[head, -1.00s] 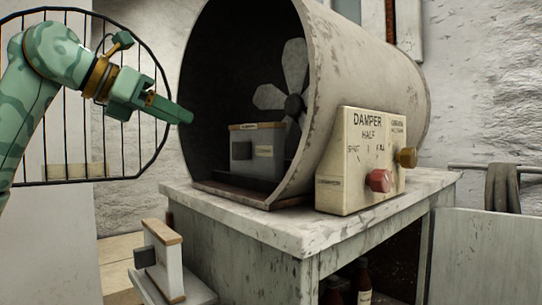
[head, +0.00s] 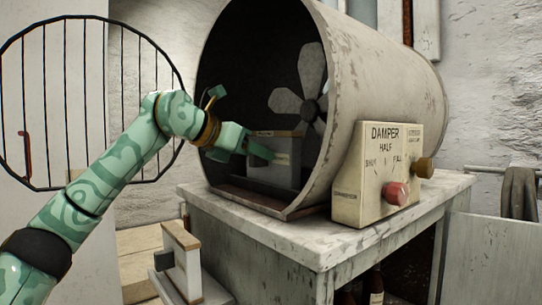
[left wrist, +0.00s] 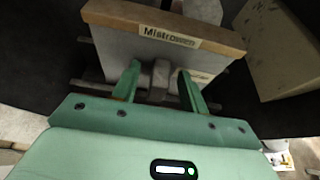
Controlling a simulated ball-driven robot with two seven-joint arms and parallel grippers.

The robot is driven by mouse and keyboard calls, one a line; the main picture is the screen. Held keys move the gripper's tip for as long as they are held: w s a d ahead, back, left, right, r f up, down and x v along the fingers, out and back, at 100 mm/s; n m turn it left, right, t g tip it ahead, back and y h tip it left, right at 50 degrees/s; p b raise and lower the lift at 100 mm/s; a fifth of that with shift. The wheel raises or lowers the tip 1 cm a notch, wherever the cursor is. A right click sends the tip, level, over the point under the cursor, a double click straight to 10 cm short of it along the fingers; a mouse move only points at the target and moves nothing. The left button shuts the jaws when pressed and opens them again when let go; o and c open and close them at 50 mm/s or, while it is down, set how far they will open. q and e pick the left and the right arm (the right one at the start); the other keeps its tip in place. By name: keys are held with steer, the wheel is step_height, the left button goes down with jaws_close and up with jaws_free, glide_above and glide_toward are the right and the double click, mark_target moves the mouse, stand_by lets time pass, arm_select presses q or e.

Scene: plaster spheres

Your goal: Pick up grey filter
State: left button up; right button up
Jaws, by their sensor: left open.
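The grey filter (head: 286,176) stands upright inside the mouth of the big round duct. Its wooden top strip bears a label, partly readable in the left wrist view, where the filter (left wrist: 108,50) fills the upper middle. A small block-like handle (left wrist: 160,78) sticks out of its face. My left gripper (head: 262,150) reaches into the duct mouth in front of the filter and hides part of it. In the left wrist view my open left gripper (left wrist: 159,74) has one finger on each side of the handle; I cannot tell whether they touch it. My right gripper is not in view.
The duct (head: 385,75) lies on a worn table (head: 290,245); a fan (head: 305,95) sits behind the filter. A damper box (head: 350,185) with red and brown knobs stands at right. A paler filter (head: 187,270) stands low at front left. A round wire guard (head: 40,110) hangs open.

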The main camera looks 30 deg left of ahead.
arm_select(q)
steer(key=shift+w, duration=0.15)
steer(key=shift+s, duration=0.25)
jaws_close()
steer(key=shift+w, duration=0.15)
